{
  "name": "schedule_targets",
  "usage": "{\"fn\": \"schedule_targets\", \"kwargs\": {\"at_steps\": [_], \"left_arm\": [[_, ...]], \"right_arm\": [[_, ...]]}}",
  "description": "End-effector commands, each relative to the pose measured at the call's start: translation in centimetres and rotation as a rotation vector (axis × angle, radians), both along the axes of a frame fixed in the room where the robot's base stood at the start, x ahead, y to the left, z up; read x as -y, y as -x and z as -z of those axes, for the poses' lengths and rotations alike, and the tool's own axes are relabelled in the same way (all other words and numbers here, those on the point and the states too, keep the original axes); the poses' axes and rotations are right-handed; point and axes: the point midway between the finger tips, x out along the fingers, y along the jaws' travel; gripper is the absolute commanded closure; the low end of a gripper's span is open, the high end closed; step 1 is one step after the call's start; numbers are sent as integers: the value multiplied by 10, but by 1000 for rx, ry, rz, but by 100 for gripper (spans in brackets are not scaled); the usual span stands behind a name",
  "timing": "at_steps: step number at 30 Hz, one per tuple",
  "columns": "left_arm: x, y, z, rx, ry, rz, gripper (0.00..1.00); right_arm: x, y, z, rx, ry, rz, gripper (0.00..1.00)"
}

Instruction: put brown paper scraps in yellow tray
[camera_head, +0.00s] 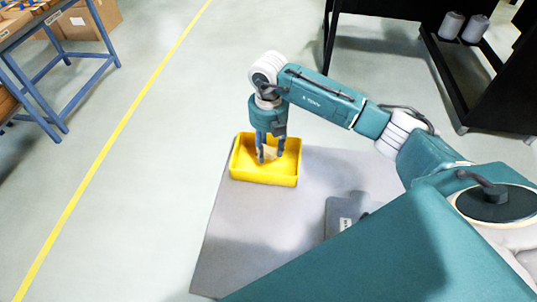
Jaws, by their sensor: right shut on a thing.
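A yellow tray (264,177) stands at the far left part of a grey surface. My right gripper (270,157) points down over the tray, its fingertips within the tray's outline. It is shut on a small tan-brown paper scrap (269,152), which shows between the fingers. I cannot tell whether the scrap touches the tray floor. The inside of the tray is partly hidden by the gripper. My left gripper is not in view.
The grey surface (235,230) is mostly clear around the tray. A blue-framed table (50,75) with cardboard boxes (92,20) stands at upper left. A black rack (490,95) with grey spools (451,25) is at upper right. A yellow floor line (105,150) runs along the left.

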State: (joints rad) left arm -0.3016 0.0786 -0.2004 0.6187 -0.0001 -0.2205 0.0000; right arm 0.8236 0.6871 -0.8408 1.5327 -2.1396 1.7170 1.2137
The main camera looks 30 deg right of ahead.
Motion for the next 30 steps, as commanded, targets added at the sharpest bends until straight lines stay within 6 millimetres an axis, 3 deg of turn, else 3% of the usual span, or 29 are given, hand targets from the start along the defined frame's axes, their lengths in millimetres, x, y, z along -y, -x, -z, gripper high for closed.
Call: {"fn": "schedule_targets", "kwargs": {"at_steps": [7,19,21,23,30], "left_arm": [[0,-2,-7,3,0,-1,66],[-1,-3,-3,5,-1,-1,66],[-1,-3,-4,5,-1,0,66],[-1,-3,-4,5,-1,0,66],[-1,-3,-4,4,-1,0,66]], "right_arm": [[0,2,34,-5,0,0,72],[0,1,41,-2,0,-1,72],[0,1,40,-2,0,-1,50],[0,1,40,-2,0,-1,41],[0,1,40,-2,0,0,41]]}}
